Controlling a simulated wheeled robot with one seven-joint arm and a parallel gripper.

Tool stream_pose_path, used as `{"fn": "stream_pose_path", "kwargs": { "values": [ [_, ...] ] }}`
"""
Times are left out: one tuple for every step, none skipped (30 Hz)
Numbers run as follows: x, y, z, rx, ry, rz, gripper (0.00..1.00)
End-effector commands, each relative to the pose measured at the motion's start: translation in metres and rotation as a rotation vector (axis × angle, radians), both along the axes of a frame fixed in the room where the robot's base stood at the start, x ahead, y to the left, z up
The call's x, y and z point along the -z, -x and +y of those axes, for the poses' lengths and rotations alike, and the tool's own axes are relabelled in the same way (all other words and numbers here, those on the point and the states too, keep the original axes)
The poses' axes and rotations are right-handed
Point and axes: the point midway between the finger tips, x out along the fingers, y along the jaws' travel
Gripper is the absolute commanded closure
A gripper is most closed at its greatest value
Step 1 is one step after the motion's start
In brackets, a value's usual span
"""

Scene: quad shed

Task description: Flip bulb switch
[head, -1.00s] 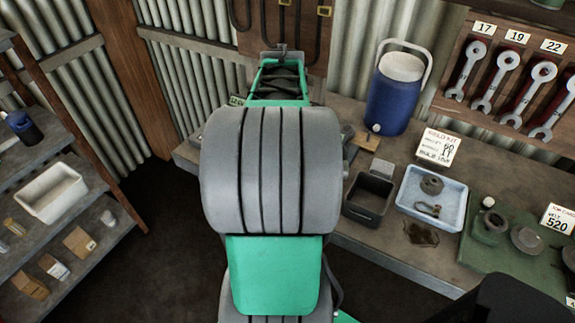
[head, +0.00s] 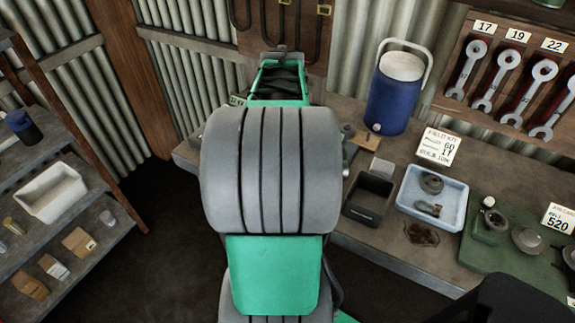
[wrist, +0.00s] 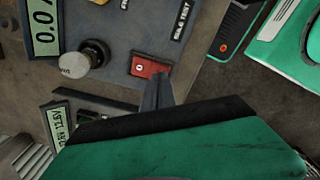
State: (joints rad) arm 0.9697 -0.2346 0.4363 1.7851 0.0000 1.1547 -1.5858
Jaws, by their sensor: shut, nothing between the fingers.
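In the wrist view a small red rocker switch (wrist: 150,67) sits in a grey panel, under a label that seems to read "BULB TEST". My gripper (wrist: 158,80) is shut and empty. Its fingertips are at the lower right edge of the switch in the picture, and I cannot tell whether they touch it. In the head view my own arm hides the switch and the gripper.
Left of the switch are a round knob (wrist: 84,58) and a digital display (wrist: 43,28); a second display (wrist: 70,132) is lower. On the bench stand a blue cooler (head: 393,98), a black bin (head: 369,198) and a blue tray (head: 432,198). Shelves (head: 85,200) stand left.

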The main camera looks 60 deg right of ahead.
Motion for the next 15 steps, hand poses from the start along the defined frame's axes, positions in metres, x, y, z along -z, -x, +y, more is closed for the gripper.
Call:
{"fn": "stream_pose_path", "kwargs": {
  "values": [
    [0.0015,0.0001,0.0001,0.0,0.0,0.0,1.0],
    [0.0019,0.0001,0.0001,0.0,0.0,0.0,1.0],
    [0.0025,0.0001,0.0001,0.0,-0.001,0.001,1.0],
    [0.003,0.0001,0.0001,0.0,0.0,0.0,1.0],
    [0.0034,0.0001,0.0001,0.0,0.0,0.0,1.0],
    [0.004,0.0001,0.0001,0.0,-0.001,0.001,1.0],
    [0.0045,0.0001,0.0001,0.0,-0.001,0.001,1.0],
    [0.0049,0.0001,0.0001,0.0,-0.001,0.001,1.0],
    [0.0055,0.0001,0.0001,0.0,-0.001,0.001,1.0],
    [0.006,0.0001,0.0001,0.0,-0.001,0.001,1.0],
    [0.0064,0.0001,0.0001,0.0,-0.001,0.001,1.0],
    [0.007,0.0001,0.0001,0.0,-0.001,0.001,1.0],
    [0.0075,0.0001,0.0001,0.0,-0.001,0.001,1.0],
    [0.0079,0.0001,0.0001,0.0,-0.001,0.001,1.0],
    [0.0085,0.0001,0.0001,0.0,-0.001,0.001,1.0]
  ]
}}
